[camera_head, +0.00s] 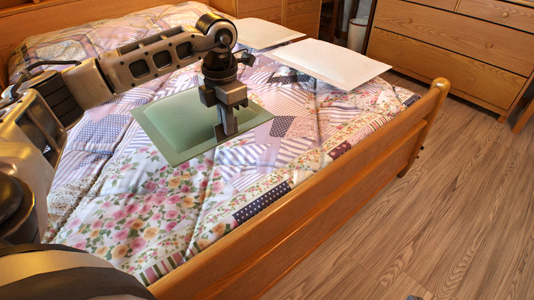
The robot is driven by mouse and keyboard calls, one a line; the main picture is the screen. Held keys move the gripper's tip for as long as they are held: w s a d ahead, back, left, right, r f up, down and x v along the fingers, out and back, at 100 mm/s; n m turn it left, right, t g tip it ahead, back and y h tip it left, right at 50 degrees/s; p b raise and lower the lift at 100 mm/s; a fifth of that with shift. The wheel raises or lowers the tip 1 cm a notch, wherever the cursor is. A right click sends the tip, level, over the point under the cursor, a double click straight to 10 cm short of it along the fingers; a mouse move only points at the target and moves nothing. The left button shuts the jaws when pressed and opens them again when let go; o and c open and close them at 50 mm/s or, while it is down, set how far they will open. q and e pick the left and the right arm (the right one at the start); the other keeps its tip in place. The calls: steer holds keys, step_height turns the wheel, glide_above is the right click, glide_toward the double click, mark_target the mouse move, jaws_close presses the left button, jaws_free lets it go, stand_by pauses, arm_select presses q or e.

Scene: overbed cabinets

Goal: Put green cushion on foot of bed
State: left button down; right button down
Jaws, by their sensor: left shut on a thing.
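The green cushion (178,131) is a flat, square-cornered piece over the patchwork quilt of the bed (150,205). My left gripper (226,132) points down and is shut on the cushion near its right part. The gripper hides a strip of the cushion. I cannot tell whether the cushion touches the quilt or hangs just above it. The wooden footboard (300,215) runs diagonally along the near right side of the bed. The quilt between the cushion and the footboard is bare.
Two white flat cushions lie on the far side of the bed, one larger (335,62) and one behind it (262,33). A wooden chest of drawers (455,45) stands at the back right. Bare wood floor (455,200) lies right of the footboard.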

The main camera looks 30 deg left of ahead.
arm_select(q)
steer(key=w+d+f+b, duration=0.1)
steer(key=w+d+f, duration=0.1)
steer(key=f, duration=0.1)
steer(key=w+d+f+b, duration=0.1)
steer(key=w+d+f, duration=0.1)
steer(key=f, duration=0.2)
steer(key=w+d+f+b, duration=0.2)
steer(key=f, duration=0.1)
steer(key=shift+d+f, duration=0.25)
steer(key=shift+d, duration=0.15)
steer(key=shift+f, duration=0.3)
steer(key=shift+r, duration=0.1)
arm_select(e)
steer(key=shift+w+a+r+m+t+y, duration=0.15)
steer(key=shift+a+r+m+t+y, duration=0.5)
steer(key=shift+r+t, duration=0.2)
arm_select(q)
steer(key=c, duration=1.6)
jaws_free()
